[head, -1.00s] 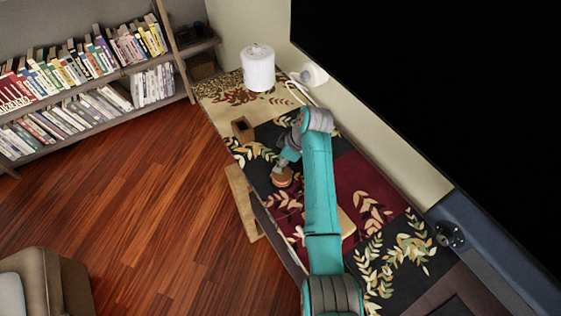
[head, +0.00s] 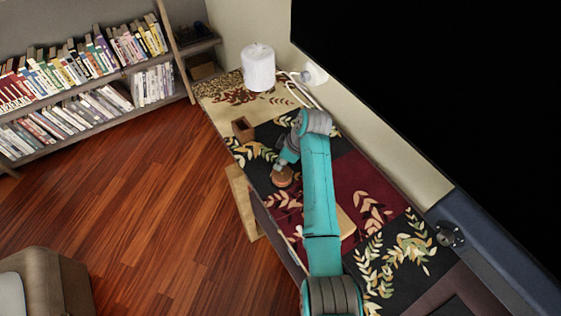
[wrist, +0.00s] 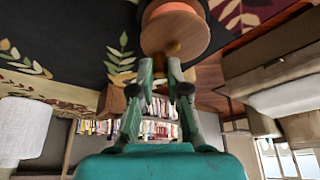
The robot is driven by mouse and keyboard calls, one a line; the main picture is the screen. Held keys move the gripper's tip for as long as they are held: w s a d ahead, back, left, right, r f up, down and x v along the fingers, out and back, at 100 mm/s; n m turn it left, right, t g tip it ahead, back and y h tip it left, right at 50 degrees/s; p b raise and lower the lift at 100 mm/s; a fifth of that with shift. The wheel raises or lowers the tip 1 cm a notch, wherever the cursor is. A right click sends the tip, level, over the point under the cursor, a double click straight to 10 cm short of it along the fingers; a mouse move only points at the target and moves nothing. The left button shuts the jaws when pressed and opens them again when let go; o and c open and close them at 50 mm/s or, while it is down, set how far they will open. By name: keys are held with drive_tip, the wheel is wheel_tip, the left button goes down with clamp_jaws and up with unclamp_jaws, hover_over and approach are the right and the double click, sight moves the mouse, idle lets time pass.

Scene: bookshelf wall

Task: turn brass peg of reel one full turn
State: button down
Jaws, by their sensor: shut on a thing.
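The reel (head: 283,177) is a round wooden spool with an orange-brown winding. It lies on the patterned cloth near the front edge of the long table. In the wrist view the reel (wrist: 176,30) is at the top, with its wooden face and a small brass peg (wrist: 173,47) toward me. My gripper (wrist: 160,63) has its two green fingers at the reel's face, shut on the peg; the exact contact is partly hidden. In the head view my gripper (head: 280,165) is small, just above the reel. The peg cannot be made out there.
A small open wooden box (head: 243,130) stands beyond the reel on the table (head: 225,90). A white cylinder (head: 258,68) stands at the far end, near white cables. A dark screen (head: 440,90) borders the right. A bookshelf (head: 90,90) stands at the left.

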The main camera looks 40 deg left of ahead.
drive_tip(key=m, duration=0.1)
drive_tip(key=m+t, duration=0.1)
drive_tip(key=m, duration=0.1)
drive_tip(key=m+t, duration=0.1)
drive_tip(key=m, duration=0.1)
drive_tip(key=shift+w+d, duration=0.2)
drive_tip(key=shift+d, duration=0.15)
drive_tip(key=m, duration=0.2)
drive_tip(key=m+t, duration=0.2)
drive_tip(key=m, duration=0.1)
drive_tip(key=shift+w+d+m+h, duration=0.15)
drive_tip(key=shift+d+m+h, duration=0.15)
drive_tip(key=shift+d+h, duration=0.1)
drive_tip(key=c, duration=1.2)
unclamp_jaws()
drive_tip(key=shift+o, duration=0.2)
drive_tip(key=shift+d+r, duration=0.1)
drive_tip(key=v, duration=1.2)
